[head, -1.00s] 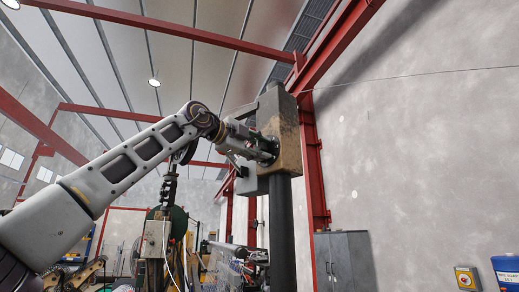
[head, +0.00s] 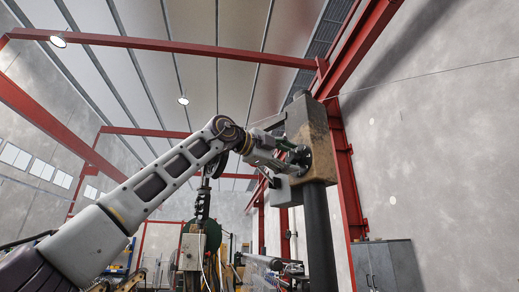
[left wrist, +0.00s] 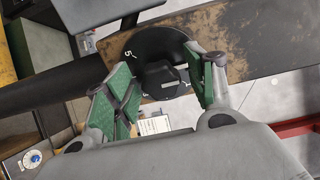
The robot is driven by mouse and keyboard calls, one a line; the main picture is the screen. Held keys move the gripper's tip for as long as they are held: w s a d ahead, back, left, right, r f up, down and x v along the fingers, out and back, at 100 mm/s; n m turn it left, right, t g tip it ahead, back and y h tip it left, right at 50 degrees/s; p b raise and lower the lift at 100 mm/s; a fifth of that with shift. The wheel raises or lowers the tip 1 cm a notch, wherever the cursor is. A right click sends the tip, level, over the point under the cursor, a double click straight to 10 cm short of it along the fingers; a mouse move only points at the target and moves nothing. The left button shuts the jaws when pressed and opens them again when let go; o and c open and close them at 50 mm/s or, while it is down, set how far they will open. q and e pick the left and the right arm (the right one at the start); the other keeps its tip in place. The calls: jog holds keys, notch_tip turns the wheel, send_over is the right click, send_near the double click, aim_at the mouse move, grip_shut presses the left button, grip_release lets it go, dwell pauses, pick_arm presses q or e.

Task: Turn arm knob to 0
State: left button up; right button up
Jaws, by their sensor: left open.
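The arm knob (left wrist: 162,76) is a black knob on a round black dial (left wrist: 145,45) with white marks, a 5 among them. The dial sits on the worn tan and black face of the machine's head (head: 317,137). In the left wrist view my left gripper (left wrist: 160,88) is open, with its green-padded fingers on either side of the knob. I cannot tell whether the pads touch it. In the head view the left gripper (head: 296,157) is up against the machine's head, and the dial is mostly hidden behind it. My right gripper is not in view.
A dark post (head: 318,235) carries the machine's head. A thin wire runs off it to the right. A grey cabinet (head: 385,265) stands at the lower right by the wall. A red steel column (head: 347,180) rises behind the post.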

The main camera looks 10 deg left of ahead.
pick_arm(q)
jog(key=v, duration=1)
jog(key=shift+s+a, duration=0.2)
jog(key=shift+a, duration=0.05)
dwell(0.9)
